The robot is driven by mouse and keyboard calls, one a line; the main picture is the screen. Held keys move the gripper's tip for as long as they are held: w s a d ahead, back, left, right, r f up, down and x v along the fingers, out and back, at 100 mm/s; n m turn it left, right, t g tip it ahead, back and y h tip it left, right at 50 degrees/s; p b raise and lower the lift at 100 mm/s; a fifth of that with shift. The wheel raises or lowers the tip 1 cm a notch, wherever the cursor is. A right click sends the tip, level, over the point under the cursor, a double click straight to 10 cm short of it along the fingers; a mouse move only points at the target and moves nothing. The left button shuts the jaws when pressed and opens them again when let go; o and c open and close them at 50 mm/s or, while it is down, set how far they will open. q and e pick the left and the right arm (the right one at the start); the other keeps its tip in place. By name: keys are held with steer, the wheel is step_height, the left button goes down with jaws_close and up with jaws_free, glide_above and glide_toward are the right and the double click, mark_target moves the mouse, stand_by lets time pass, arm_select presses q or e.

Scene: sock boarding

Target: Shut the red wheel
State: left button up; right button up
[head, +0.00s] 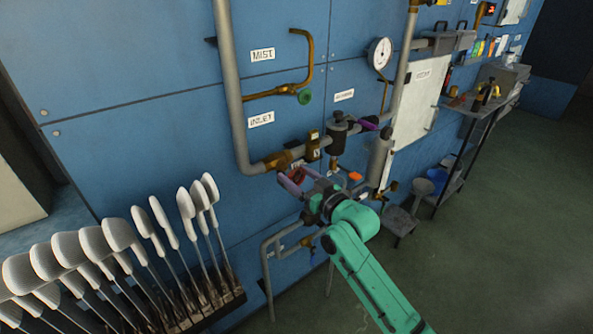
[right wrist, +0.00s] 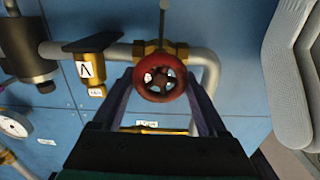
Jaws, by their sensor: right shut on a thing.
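The red wheel (right wrist: 160,77) is a round handwheel on a brass valve (right wrist: 150,49) in the pipe on the blue wall. In the right wrist view it sits between the two fingers of my right gripper (right wrist: 161,88), which is shut on its rim from both sides. In the head view my right gripper (head: 303,178) reaches the wall below the inlet label, and the red wheel (head: 296,174) is partly hidden by the fingers. My left gripper is not in view.
A rack of grey sock boards (head: 120,240) stands at the lower left. A green wheel (head: 305,97), a gauge (head: 379,53) and grey pipes (head: 231,90) are on the wall nearby. A shelf stand (head: 463,150) stands at the right; green floor (head: 500,230) is clear.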

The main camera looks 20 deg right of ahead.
steer(key=m+p, duration=0.2)
steer(key=m, duration=0.1)
steer(key=shift+d+r+m, duration=0.1)
steer(key=shift+r+m, duration=0.05)
steer(key=shift+m, duration=0.25)
steer(key=m+p, duration=0.2)
steer(key=m, duration=0.2)
steer(key=shift+d+m+p, duration=0.1)
steer(key=shift+m+p, duration=0.2)
steer(key=m, duration=0.1)
steer(key=m+p, duration=0.1)
steer(key=m, duration=0.2)
steer(key=shift+w+f+m, duration=0.1)
steer(key=shift+f+m, duration=0.15)
steer(key=shift+m, duration=0.05)
steer(key=m, duration=0.2)
steer(key=m+p, duration=0.1)
steer(key=m, duration=0.1)
steer(key=shift+f+m+p, duration=0.2)
steer(key=shift+m+p, duration=0.1)
steer(key=o, duration=1.3)
steer(key=b+v, duration=0.3)
steer(key=v, duration=1.1)
steer(key=shift+s+d+f, duration=0.1)
steer(key=shift+s, duration=0.15)
